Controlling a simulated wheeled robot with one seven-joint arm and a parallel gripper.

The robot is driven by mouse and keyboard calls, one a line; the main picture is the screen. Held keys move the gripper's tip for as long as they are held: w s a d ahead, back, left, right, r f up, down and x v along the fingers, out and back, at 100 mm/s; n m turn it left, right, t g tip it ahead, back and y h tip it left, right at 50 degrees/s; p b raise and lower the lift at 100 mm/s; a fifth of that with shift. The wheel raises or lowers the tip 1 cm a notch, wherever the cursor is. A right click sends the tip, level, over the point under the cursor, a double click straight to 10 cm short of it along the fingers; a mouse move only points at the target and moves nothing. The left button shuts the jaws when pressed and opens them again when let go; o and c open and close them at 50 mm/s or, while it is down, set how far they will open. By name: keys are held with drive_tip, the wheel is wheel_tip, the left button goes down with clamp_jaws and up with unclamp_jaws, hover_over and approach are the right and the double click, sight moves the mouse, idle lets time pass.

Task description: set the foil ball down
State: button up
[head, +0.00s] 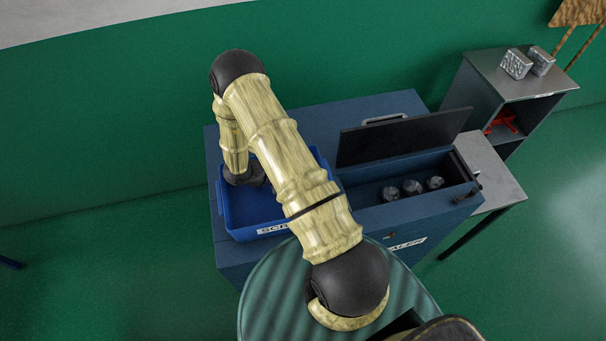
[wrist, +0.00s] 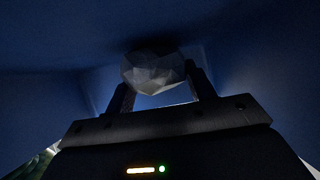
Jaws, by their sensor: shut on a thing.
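The foil ball (wrist: 152,72) is a pale grey, faceted lump between the two fingers of my gripper (wrist: 160,80) in the wrist view. My gripper is shut on it. In the head view, the end of my arm reaches down into the left part of a blue tray (head: 250,212) with a white label on its front wall. The ball and my fingertips are hidden there by my wrist. Dark blue surfaces surround the ball in the wrist view; I cannot tell whether the ball touches one.
Right of the tray, a dark box (head: 435,210) stands with its black lid (head: 400,137) raised and three grey round pieces inside. A grey side shelf (head: 500,185) and a cabinet (head: 510,78) with two silvery blocks stand farther right.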

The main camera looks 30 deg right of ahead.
drive_tip(key=o, duration=1.3)
drive_tip(key=shift+f, duration=0.1)
drive_tip(key=shift+f, duration=0.15)
drive_tip(key=shift+f+b, duration=0.25)
drive_tip(key=shift+b, duration=0.15)
drive_tip(key=b+v, duration=0.3)
drive_tip(key=v, duration=0.4)
drive_tip(key=shift+w+a+r+b, duration=0.1)
drive_tip(key=shift+a+r+b, duration=0.1)
drive_tip(key=shift+r+b, duration=0.2)
drive_tip(key=shift+d, duration=0.15)
drive_tip(key=shift+r, duration=0.1)
drive_tip(key=shift+a, duration=0.2)
drive_tip(key=shift+c, duration=0.4)
